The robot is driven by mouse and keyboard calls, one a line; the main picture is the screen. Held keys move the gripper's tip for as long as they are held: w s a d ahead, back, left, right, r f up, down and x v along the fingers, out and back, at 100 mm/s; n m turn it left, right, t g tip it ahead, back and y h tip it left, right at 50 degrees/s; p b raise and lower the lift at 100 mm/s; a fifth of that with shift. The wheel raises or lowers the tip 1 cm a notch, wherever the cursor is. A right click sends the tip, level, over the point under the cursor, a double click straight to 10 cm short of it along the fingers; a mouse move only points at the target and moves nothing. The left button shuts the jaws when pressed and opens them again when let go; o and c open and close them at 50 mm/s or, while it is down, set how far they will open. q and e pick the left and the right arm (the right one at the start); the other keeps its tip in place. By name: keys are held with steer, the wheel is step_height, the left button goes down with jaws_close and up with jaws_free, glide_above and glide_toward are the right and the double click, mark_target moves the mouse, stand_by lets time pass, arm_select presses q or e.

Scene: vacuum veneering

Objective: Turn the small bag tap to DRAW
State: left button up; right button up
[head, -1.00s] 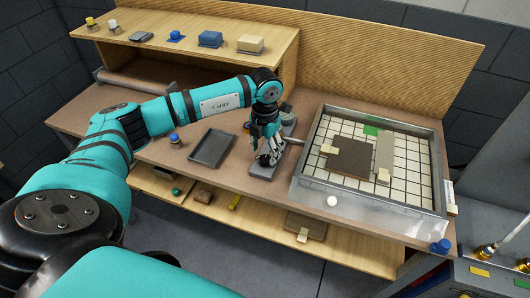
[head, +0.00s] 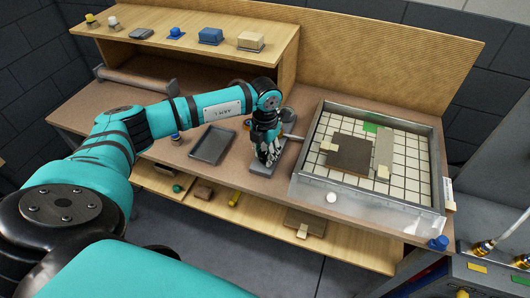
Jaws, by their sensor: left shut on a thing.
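My left gripper (head: 267,160) points down at the grey block of the small bag tap (head: 261,171), on the bench just left of the tray with the white grid. Its fingers are shut on the tap's handle, which they mostly hide. I cannot read the handle's direction or any DRAW mark. A short pipe (head: 292,138) runs between the tap area and the gridded tray (head: 297,186). My right gripper is not in view.
An empty dark tray (head: 212,145) lies left of the tap. A brown panel (head: 356,154) with light blocks lies in the gridded tray. A raised shelf (head: 190,54) with several small items stands behind. A blue knob (head: 438,243) sits at the front right corner.

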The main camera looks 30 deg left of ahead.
arm_select(q)
steer(key=shift+f+m+b, duration=0.15)
steer(key=shift+m+b, duration=0.75)
steer(key=shift+b, duration=0.05)
steer(key=m+b, duration=0.3)
steer(key=shift+w, duration=0.1)
steer(key=m+b, duration=0.3)
steer(key=m, duration=0.1)
steer(key=shift+m, duration=0.3)
steer(key=shift+m+b, duration=0.8)
steer(key=shift+m, duration=0.4)
steer(key=shift+r, duration=0.25)
steer(key=o, duration=1.1)
